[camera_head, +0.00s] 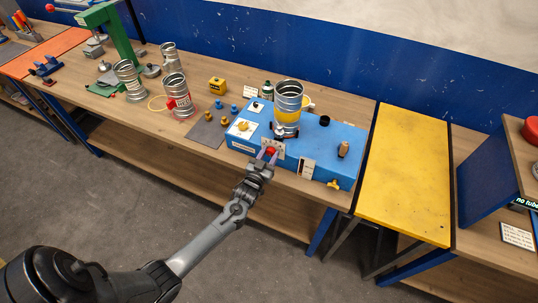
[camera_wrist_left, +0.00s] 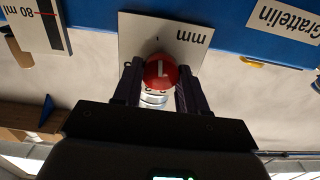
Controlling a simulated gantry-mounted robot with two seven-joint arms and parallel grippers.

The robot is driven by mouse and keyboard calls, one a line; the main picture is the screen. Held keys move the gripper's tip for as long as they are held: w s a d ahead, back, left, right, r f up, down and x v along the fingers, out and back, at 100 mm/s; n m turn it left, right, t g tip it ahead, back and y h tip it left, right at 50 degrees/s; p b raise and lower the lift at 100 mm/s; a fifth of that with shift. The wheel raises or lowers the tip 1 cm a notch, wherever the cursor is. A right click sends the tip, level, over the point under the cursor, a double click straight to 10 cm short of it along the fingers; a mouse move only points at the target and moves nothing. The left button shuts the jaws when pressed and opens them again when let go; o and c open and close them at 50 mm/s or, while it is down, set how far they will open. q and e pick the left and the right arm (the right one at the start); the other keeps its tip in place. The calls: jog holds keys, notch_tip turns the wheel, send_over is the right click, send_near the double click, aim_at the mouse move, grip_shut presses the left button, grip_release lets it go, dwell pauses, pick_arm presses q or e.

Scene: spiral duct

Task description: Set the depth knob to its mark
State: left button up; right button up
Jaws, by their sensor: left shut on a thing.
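The depth knob is a red round knob (camera_head: 270,150) on the front of the blue machine (camera_head: 330,165). In the left wrist view the red knob (camera_wrist_left: 160,71) shows a white mark on its face. It sits in front of a white plate (camera_wrist_left: 195,38) lettered "mm", upside down in this view. My left gripper (camera_head: 267,154) reaches the machine's front, with its two dark fingers on either side of the knob, shut on it. Most of the plate's scale is hidden behind the knob and fingers. My right gripper is not in view.
A metal spiral duct (camera_head: 288,95) stands on top of the machine. More metal ducts (camera_head: 176,97) stand on the bench to the left. A yellow table (camera_head: 405,170) at right is clear.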

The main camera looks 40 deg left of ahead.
pick_arm(q)
jog(key=m, duration=0.4)
jog(key=shift+r+p, duration=0.1)
jog(key=shift+p, duration=0.25)
jog(key=m+p, duration=0.1)
jog(key=m, duration=0.4)
jog(key=m+p, duration=0.1)
jog(key=m, duration=0.4)
jog(key=shift+d, duration=0.1)
jog(key=m, duration=0.4)
jog(key=shift+m+p, duration=0.3)
jog(key=shift+p, duration=0.1)
jog(key=m+p, duration=0.1)
jog(key=m, duration=0.3)
jog(key=shift+w, duration=0.1)
jog(key=m+p, duration=0.1)
jog(key=m, duration=0.3)
jog(key=shift+f, duration=0.2)
jog(key=m+p, duration=0.1)
jog(key=m, duration=0.4)
jog(key=shift+f+m+p, duration=0.1)
jog(key=shift+m+p, duration=0.25)
jog(key=shift+m, duration=1.05)
